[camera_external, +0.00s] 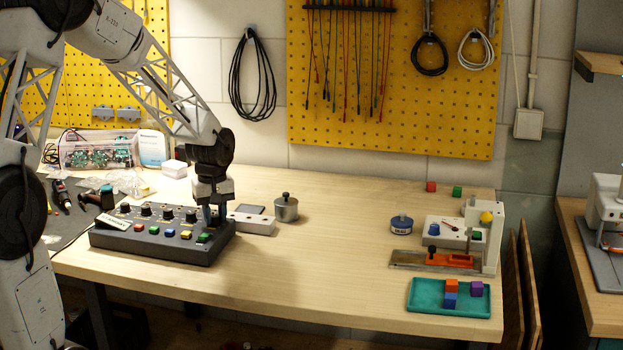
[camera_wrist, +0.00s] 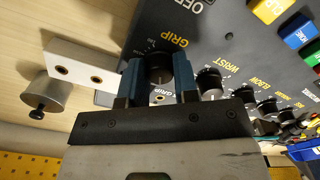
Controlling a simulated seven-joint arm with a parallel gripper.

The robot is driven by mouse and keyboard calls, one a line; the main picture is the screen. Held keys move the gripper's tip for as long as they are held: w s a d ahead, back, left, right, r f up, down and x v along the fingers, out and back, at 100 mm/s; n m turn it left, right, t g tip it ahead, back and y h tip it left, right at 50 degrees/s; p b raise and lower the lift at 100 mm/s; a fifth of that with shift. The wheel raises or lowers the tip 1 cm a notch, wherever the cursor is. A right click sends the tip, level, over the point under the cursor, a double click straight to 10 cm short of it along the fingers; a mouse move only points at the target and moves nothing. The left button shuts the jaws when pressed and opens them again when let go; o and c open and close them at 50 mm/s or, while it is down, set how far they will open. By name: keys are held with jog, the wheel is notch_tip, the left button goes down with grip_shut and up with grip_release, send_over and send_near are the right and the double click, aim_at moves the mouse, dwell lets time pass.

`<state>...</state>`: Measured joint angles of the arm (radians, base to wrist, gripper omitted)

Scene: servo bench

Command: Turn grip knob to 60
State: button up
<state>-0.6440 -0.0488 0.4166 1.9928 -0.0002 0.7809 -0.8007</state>
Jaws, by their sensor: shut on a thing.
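My gripper (camera_external: 212,214) is over the right end of the dark grey control box (camera_external: 150,248), pointing down. In the wrist view the two blue fingers of my gripper (camera_wrist: 157,73) are closed on either side of the black grip knob (camera_wrist: 158,66). The yellow GRIP label (camera_wrist: 181,33) is printed on the panel by the knob, with small scale marks partly covered by the fingers. The knob's pointer and its reading are too small to tell. In the external view the grip knob is hidden by my gripper.
The wrist knob (camera_wrist: 209,79) sits close beside my gripper, with more knobs in its row. Coloured buttons (camera_external: 186,235) line the box's front. A white block with holes (camera_external: 256,225) and a metal pot (camera_external: 286,208) stand right of the box. The table's middle is clear.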

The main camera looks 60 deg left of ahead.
aim_at(215, 216)
jog(key=shift+n, duration=1.7)
jog(key=shift+r, duration=0.1)
jog(key=o, duration=0.9)
jog(key=shift+o, duration=0.2)
jog(key=shift+r, duration=3.85)
